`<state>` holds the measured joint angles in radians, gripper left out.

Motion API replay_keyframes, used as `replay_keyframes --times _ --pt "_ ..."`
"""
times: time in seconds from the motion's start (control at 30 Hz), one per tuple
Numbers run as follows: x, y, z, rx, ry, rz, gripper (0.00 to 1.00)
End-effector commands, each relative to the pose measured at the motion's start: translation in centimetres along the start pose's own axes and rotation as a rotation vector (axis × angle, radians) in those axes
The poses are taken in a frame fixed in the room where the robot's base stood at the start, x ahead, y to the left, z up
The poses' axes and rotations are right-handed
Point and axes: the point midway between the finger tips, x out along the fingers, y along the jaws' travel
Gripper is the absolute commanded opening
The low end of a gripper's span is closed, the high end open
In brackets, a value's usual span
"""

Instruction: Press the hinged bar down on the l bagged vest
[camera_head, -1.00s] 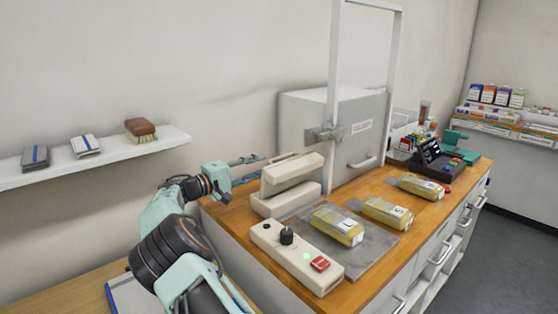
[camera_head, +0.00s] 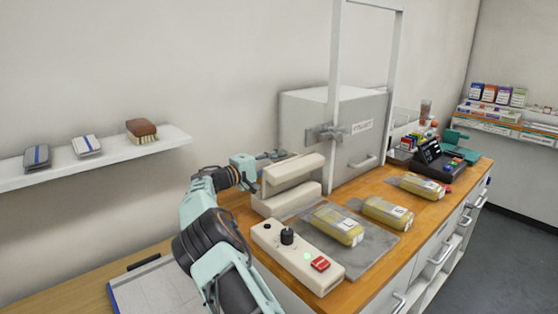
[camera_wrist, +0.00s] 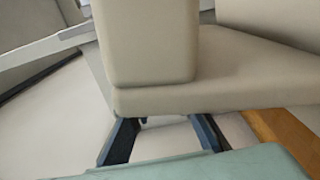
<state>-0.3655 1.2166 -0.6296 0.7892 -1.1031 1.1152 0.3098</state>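The beige hinged bar (camera_head: 296,172) of the sealer is raised above its beige base (camera_head: 287,202). The l bagged vest (camera_head: 334,222), yellow in clear plastic with a white label, lies on the grey plate in front of the sealer. Its far end reaches toward the base; I cannot tell whether it lies under the bar. My gripper (camera_head: 272,156) is at the back of the bar, partly hidden behind it. In the wrist view my gripper (camera_wrist: 163,136) shows two dark fingers apart with nothing between them, close to beige sealer parts (camera_wrist: 220,75); contact is unclear.
Two more bagged vests (camera_head: 387,212) (camera_head: 420,186) lie to the right. A grey cabinet (camera_head: 310,130) with a white frame stands behind. A wall shelf (camera_head: 100,166) is at left.

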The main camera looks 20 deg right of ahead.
Motion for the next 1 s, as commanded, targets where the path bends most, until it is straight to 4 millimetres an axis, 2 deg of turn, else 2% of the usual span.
replay_keyframes --times 0.03,0.13,0.67,1.0 --pt "0.0 0.0 0.0 0.000 0.000 0.000 0.11" --pt "0.0 0.0 0.0 0.000 0.000 0.000 0.00" --pt "0.0 -0.1 0.2 0.017 -0.001 -0.001 0.00" --pt "0.0 -0.5 1.6 0.151 -0.003 0.000 0.00"
